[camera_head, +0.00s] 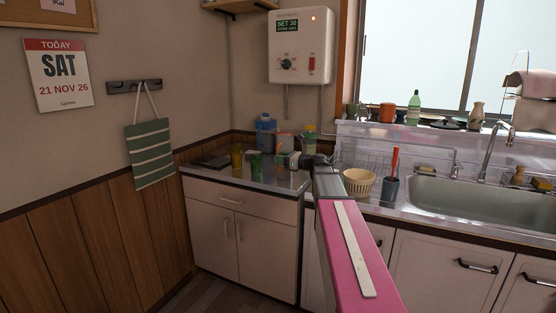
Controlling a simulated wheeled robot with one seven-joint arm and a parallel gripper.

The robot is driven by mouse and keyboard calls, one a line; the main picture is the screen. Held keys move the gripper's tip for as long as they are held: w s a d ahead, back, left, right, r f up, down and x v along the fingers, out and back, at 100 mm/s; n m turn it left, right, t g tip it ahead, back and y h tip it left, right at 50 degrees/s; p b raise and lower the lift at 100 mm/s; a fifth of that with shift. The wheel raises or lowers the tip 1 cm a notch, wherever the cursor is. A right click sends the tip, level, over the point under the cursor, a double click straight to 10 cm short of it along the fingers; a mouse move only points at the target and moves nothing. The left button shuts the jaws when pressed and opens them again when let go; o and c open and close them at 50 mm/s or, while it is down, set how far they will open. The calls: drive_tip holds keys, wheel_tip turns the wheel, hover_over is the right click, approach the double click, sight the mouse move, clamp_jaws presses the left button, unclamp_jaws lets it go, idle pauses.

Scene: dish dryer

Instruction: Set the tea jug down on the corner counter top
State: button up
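The corner counter top (272,185) is a grey metal surface above a white cabinet, left of the sink. A blue-topped container (265,133), which may be the tea jug, stands upright at its back. I cannot tell for sure which container is the jug. My arm reaches forward from the lower right, and my gripper (293,161) is over the right part of this counter, in front of the containers at the back. Its fingers are small and partly hidden by the wrist, so whether they are open or hold anything is unclear.
An amber cup (237,159) and a green cup (256,161) stand left of my gripper. A dark flat item (212,160) lies at the back left. A cream basket (358,182) and a dark cup with a red-handled utensil (390,190) stand right of my arm, beside the sink (470,205).

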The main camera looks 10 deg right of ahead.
drive_tip(key=v, duration=1)
drive_tip(key=shift+s+d, duration=0.2)
